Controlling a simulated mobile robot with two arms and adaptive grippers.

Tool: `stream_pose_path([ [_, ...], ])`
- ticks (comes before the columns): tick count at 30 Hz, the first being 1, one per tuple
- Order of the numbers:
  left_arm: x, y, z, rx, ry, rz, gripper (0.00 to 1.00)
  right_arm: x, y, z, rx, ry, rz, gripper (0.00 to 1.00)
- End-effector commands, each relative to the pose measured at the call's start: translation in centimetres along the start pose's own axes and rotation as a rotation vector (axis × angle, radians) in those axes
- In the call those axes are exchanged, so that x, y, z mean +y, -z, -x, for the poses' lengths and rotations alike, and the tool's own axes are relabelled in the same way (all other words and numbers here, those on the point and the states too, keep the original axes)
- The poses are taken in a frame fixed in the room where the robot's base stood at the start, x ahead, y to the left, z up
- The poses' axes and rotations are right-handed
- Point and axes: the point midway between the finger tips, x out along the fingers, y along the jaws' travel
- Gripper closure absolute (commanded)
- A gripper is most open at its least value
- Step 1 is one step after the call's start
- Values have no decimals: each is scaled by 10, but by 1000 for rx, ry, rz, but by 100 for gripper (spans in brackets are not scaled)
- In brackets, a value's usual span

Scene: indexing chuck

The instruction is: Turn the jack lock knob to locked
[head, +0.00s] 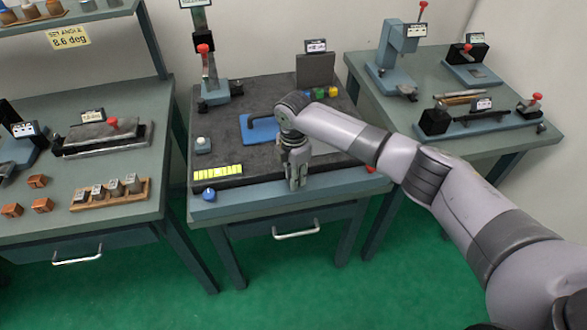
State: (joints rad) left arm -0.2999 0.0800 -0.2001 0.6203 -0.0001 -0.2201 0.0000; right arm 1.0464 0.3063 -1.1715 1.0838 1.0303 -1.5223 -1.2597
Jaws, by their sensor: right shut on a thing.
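My right gripper (297,184) points down at the front edge of the middle bench (250,205). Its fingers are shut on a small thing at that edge. The fingers hide this thing, so its shape and setting do not show; from its place it appears to be the jack lock knob. A blue round knob (209,194) stands on the same front edge, well to the left of the gripper and apart from it. My left gripper is not in view.
On the middle bench are a blue plate with a dark handle (260,130), a yellow strip (218,172), and a red-knobbed stand (210,80). A red part (370,169) sits right of the gripper. Side benches (110,100) (440,80) hold other fixtures.

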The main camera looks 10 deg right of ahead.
Motion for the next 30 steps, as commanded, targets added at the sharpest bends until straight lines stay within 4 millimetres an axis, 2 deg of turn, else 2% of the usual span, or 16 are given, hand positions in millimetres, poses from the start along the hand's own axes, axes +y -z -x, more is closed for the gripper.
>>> stream_pose_path([
  [1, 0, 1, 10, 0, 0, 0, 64, -1, 1, 5, 2, 3, -45, 100],
  [9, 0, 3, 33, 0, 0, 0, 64, -1, 0, 4, 1, 3, -303, 100],
  [30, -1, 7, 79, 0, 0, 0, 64, 0, 0, 3, 0, 2, -940, 100],
])
